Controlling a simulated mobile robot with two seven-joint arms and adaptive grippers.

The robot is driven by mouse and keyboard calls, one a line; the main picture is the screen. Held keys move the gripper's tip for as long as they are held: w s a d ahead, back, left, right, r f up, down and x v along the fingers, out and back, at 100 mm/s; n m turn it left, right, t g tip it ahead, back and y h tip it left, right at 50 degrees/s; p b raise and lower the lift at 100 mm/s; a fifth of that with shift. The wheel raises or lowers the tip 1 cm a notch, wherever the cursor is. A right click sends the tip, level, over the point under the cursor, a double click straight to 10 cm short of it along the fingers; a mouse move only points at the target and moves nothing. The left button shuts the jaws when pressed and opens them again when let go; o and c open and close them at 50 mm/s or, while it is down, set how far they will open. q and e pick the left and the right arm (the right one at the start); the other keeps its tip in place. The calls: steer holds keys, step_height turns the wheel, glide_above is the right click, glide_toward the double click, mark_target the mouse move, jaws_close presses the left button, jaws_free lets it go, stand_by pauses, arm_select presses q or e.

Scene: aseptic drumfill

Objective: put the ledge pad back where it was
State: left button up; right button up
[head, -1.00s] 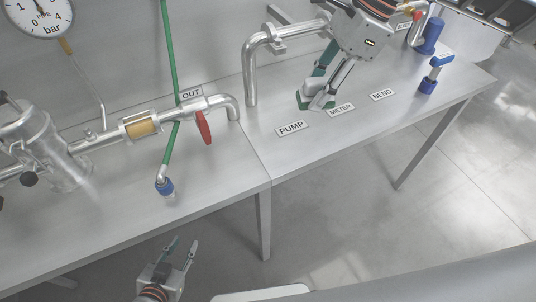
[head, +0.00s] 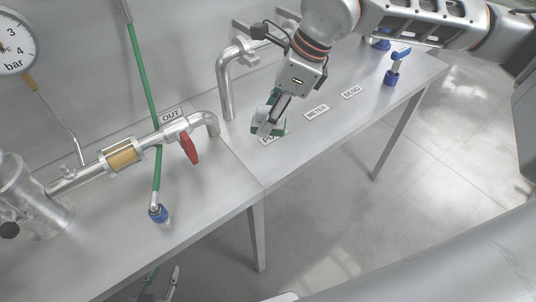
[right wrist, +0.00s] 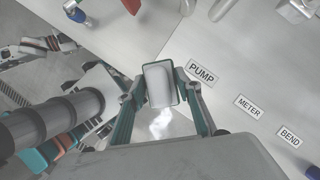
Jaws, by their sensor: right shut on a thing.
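My right gripper (head: 268,122) is shut on the ledge pad, a small pale grey block with a dark green edge. In the right wrist view the ledge pad (right wrist: 160,84) sits between the two fingers. In the head view the pad and fingertips are over the table beside the PUMP label (head: 268,140), partly covering it. I cannot tell whether the pad touches the tabletop. My left gripper (head: 162,282) shows at the bottom edge, below the table front, with its fingers apart and nothing seen between them.
METER (head: 317,111) and BEND (head: 351,92) labels lie to the right, with a blue-capped fitting (head: 392,78) beyond. A bent steel pipe (head: 225,85) rises behind the gripper. The OUT pipe with its red handle (head: 189,148) and a green hose (head: 156,175) stand left.

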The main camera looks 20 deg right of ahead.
glide_toward(263, 163)
steer(key=x, duration=0.5)
steer(key=shift+a+f, duration=0.15)
steer(key=shift+a, duration=0.1)
steer(key=shift+f, duration=0.25)
steer(key=shift+f, duration=0.15)
steer(key=o, duration=1.1)
steer(key=shift+c, duration=0.2)
